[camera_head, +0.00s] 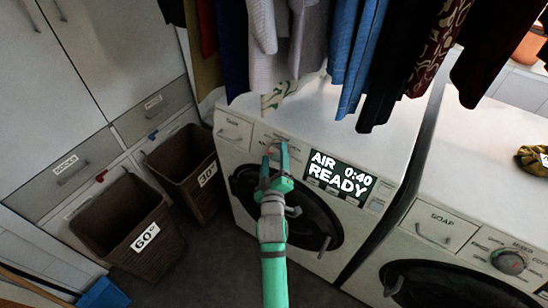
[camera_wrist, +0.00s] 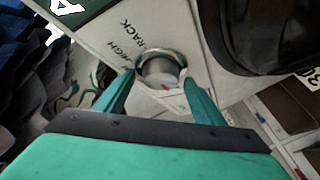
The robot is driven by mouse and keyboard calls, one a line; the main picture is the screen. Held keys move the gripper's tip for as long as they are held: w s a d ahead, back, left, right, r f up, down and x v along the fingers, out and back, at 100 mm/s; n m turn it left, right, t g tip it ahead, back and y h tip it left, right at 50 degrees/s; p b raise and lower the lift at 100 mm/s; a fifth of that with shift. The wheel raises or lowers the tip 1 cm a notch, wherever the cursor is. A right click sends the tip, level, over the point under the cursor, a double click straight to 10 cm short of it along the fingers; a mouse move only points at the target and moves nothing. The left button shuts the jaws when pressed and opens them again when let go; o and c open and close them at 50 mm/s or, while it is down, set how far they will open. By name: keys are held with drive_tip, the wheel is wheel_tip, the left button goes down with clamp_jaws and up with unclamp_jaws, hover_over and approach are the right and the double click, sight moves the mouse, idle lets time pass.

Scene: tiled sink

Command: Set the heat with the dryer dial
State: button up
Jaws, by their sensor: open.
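The dryer dial (camera_wrist: 160,67) is a round silver knob on a white panel, with a red mark at its lower edge in the wrist view. The words HIGH and RACK are printed beside it. My gripper (camera_wrist: 158,78) is open, with one green finger on each side of the dial; I cannot tell whether they touch it. In the head view my gripper (camera_head: 276,150) is at the control panel of the left machine, the dryer (camera_head: 310,110), and largely covers the dial. The dryer's display (camera_head: 340,175) reads AIR, 0:40, READY.
Clothes (camera_head: 350,50) hang low over the dryer top. A second white machine (camera_head: 450,205) with its own knob (camera_head: 509,261) stands at the right. Two brown baskets (camera_head: 125,215) marked 60 and 30 (camera_head: 185,165) stand at the left by grey drawers.

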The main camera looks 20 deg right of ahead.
drive_tip(key=shift+c, duration=0.3)
drive_tip(key=c, duration=1)
drive_tip(key=shift+f+m+h, duration=0.15)
drive_tip(key=shift+m+h, duration=0.65)
drive_tip(key=shift+m, duration=0.6)
drive_tip(key=shift+a+f+m+t+h, duration=0.15)
drive_tip(key=shift+m+t+h, duration=0.15)
drive_tip(key=shift+m+h, duration=0.9)
drive_tip(key=shift+w+a+m+g+h, duration=0.1)
drive_tip(key=shift+m+g+h, duration=0.15)
drive_tip(key=shift+m+h, duration=0.8)
drive_tip(key=shift+w+a+m+g+h, duration=0.1)
drive_tip(key=shift+m+g+h, duration=0.2)
drive_tip(key=shift+m, duration=1.45)
drive_tip(key=shift+d+m+g+h, duration=0.1)
drive_tip(key=shift+m+g+h, duration=0.15)
drive_tip(key=shift+m+h, duration=0.15)
drive_tip(key=shift+s+f+m, duration=0.1)
drive_tip(key=shift+m, duration=0.2)
